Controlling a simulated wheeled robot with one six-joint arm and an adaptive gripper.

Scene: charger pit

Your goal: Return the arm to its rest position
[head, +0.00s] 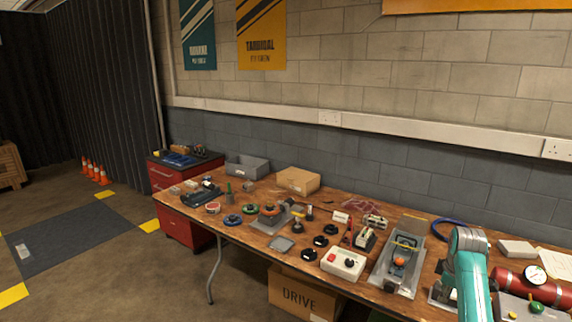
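Part of my teal arm (470,275) shows at the lower right, rising in front of the right part of the workbench. A grey joint is at its top. My gripper is not in view, so its fingers and anything in them cannot be seen. The wooden workbench (334,218) runs along the wall below and behind the arm.
Close to the arm are a metal fixture (384,278), a blue cable loop (437,232), a red cylinder (507,280) with a gauge (535,274), and a control box (343,263). Left are a red cabinet (176,225) and open floor. The air above the bench looks clear.

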